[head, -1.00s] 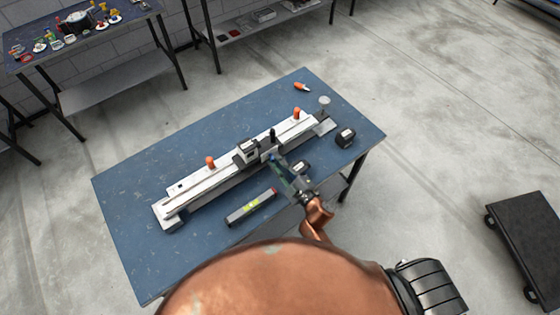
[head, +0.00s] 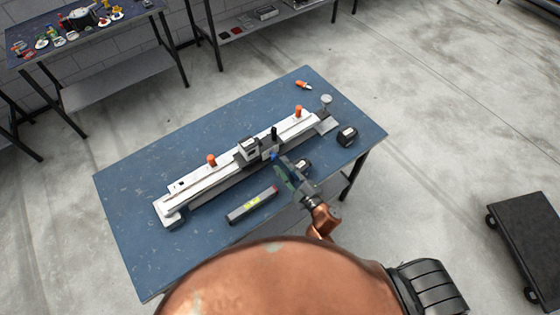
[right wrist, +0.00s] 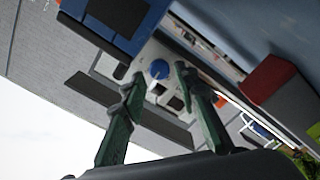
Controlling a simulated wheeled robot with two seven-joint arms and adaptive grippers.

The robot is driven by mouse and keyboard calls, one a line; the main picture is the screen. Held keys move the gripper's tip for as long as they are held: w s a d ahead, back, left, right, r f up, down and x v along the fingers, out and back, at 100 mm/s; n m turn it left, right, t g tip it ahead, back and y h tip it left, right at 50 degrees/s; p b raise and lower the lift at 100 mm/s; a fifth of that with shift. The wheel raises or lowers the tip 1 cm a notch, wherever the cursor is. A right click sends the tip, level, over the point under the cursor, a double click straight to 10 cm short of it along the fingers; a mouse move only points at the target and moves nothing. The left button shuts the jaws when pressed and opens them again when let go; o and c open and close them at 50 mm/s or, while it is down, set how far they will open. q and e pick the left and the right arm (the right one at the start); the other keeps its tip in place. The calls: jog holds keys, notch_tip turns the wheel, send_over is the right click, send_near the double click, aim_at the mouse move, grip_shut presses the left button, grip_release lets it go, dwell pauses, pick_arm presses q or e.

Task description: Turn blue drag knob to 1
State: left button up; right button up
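The blue drag knob (head: 274,156) sits on the front of the dark carriage (head: 249,150) on the long white rail device (head: 205,185) on the blue table. In the right wrist view the round blue knob (right wrist: 159,69) shows on a light plate. My right gripper (head: 281,163) is just in front of the knob. In the right wrist view its two green-grey fingers (right wrist: 159,72) are apart, with the knob seen between their tips. I see no clear contact, and the knob's number marks are too small to read. My left gripper is not in view.
A level with a yellow-green vial (head: 252,206) lies in front of the rail. A black tape measure (head: 347,136) sits at the right, and another (head: 303,166) is partly behind my gripper. Orange knobs (head: 211,160) stand on the rail. The table's left part is clear.

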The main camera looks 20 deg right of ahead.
aim_at(276, 158)
jog(key=v, duration=0.9)
jog(key=shift+w, duration=0.1)
jog(key=shift+o, duration=1.3)
jog(key=w+m+p, duration=0.1)
jog(key=m+p, duration=0.1)
jog(key=m, duration=0.1)
jog(key=w+a+m+p, duration=0.1)
jog(key=m+p, duration=0.1)
jog(key=m, duration=0.1)
jog(key=w+r+m+p, duration=0.1)
jog(key=w+m, duration=0.1)
jog(key=shift+w+a+r+m+p, duration=0.15)
jog(key=shift+a+m+p, duration=0.15)
jog(key=shift+m+p, duration=0.1)
jog(key=shift+w+a+f+m, duration=0.25)
jog(key=shift+w+m, duration=0.35)
jog(key=x, duration=0.7)
jog(key=shift+f, duration=0.2)
jog(key=shift+c, duration=0.6)
